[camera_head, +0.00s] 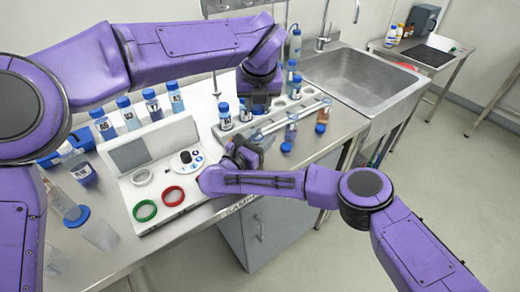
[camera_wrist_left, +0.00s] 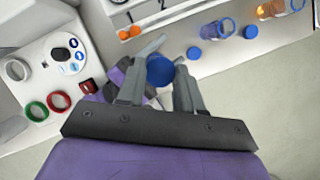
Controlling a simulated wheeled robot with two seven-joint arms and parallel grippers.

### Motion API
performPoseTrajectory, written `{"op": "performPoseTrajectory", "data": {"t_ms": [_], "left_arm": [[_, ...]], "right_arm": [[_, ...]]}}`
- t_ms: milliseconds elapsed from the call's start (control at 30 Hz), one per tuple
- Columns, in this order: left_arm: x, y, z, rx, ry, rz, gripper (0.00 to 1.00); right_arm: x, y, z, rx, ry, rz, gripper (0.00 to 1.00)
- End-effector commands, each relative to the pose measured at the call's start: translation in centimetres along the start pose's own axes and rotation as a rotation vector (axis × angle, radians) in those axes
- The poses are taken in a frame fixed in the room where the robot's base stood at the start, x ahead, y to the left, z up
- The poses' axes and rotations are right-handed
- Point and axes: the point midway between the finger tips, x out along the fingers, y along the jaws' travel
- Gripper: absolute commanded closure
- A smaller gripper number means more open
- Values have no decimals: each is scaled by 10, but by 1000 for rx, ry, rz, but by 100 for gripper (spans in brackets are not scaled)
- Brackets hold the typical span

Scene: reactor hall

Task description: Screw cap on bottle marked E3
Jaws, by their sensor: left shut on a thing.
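My left gripper (camera_head: 259,108) is above the bench beside the rack, its jaws pointing down. In the left wrist view, its two grey fingers (camera_wrist_left: 162,82) are closed around a round blue cap (camera_wrist_left: 160,69). Whether a bottle is under that cap cannot be told. My right gripper (camera_head: 243,152) is low over the bench, below and close to the left one; its jaws are too dark and covered to read. I cannot read E3 on any bottle.
Loose blue caps (camera_head: 286,147) (camera_head: 320,129) lie near the open bottles. A grey rack (camera_head: 225,137) holds several capped vials. A white device (camera_head: 150,160) with green (camera_head: 145,211) and red (camera_head: 173,196) rings stands left. Several capped bottles stand behind it. A sink (camera_head: 350,80) is at right.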

Motion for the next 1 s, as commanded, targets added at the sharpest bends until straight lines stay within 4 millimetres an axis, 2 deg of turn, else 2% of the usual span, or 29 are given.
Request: {"op": "performPoseTrajectory", "data": {"t_ms": [33,67,167,500,1000], "left_arm": [[0,0,0,0,0,0,92],[0,0,0,0,0,0,92],[2,0,-1,1,1,1,92],[44,1,-18,4,5,5,92],[46,1,-19,2,3,6,92]], "right_arm": [[0,0,0,0,0,0,91],[0,0,0,0,0,0,100],[0,0,0,0,0,0,100],[0,0,0,0,0,0,100],[0,0,0,0,0,1,100]]}}
